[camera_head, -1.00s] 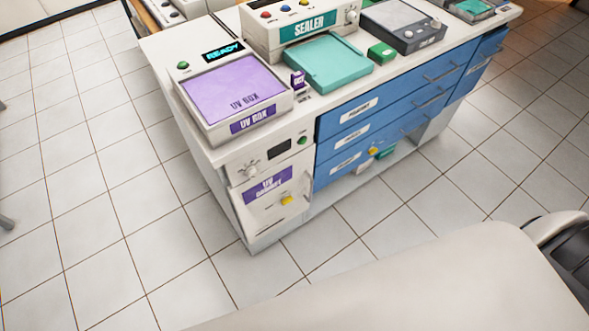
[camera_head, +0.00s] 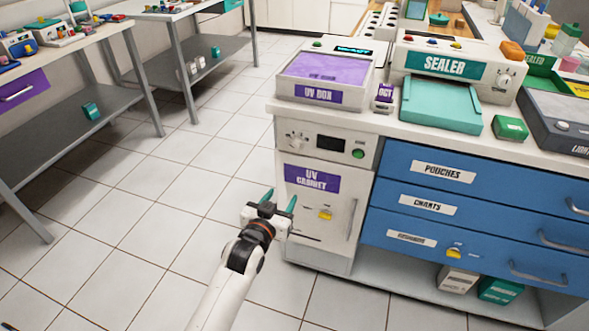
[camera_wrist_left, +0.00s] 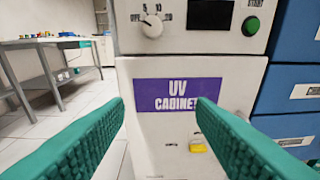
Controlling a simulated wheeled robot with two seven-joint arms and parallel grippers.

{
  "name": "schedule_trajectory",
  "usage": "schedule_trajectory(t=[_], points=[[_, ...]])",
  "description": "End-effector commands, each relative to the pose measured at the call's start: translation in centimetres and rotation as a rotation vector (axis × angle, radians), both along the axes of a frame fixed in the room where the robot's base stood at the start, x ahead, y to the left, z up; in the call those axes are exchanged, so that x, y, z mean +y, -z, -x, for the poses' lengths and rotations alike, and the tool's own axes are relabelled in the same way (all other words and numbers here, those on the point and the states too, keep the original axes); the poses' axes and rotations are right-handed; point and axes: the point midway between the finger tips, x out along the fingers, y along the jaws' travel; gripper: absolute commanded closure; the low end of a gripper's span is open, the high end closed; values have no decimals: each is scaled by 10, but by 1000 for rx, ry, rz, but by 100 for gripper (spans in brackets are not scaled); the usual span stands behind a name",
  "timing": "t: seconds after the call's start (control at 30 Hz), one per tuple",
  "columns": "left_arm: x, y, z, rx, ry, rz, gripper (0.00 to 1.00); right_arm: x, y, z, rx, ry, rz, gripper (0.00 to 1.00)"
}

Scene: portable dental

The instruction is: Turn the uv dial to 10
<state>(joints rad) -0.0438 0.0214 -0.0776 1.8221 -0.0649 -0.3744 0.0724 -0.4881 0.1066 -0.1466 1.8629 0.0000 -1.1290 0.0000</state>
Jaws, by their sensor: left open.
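The UV dial is a white knob (camera_head: 296,140) on the upper left of the UV cabinet's front panel, left of a dark display (camera_head: 331,144). In the left wrist view the dial (camera_wrist_left: 152,26) shows near the top, with marks including OFF, 5 and 10 around it; its pointer setting is too small to read surely. The UV cabinet (camera_head: 341,215) has a purple label. My left gripper (camera_head: 281,200) is open and empty, in front of the cabinet door and below the dial. Its green fingers (camera_wrist_left: 160,110) spread either side of the label. My right gripper is not in view.
A green start button (camera_head: 358,154) sits right of the display. The UV box (camera_head: 320,93) stands on the counter above. Blue drawers (camera_head: 455,175) adjoin on the right. Open floor (camera_head: 150,200) lies left, before a table with a grey shelf (camera_head: 75,130).

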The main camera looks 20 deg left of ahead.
Motion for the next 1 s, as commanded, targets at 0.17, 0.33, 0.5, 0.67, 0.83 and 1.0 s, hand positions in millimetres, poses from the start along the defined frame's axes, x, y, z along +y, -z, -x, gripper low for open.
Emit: schedule_trajectory(t=[0.17,0.33,0.5,0.67,0.83,1.0], points=[[6,-57,-1,-148,-16,16,50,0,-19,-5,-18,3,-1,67],[6,-69,-13,-172,-19,18,50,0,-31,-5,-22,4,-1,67],[5,-69,-44,-171,-18,18,50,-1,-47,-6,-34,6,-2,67],[4,-68,-76,-170,-17,17,50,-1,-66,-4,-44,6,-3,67],[3,-68,-103,-169,-17,17,50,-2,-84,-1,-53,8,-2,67],[2,-68,-117,-168,-18,18,50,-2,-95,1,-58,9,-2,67]])
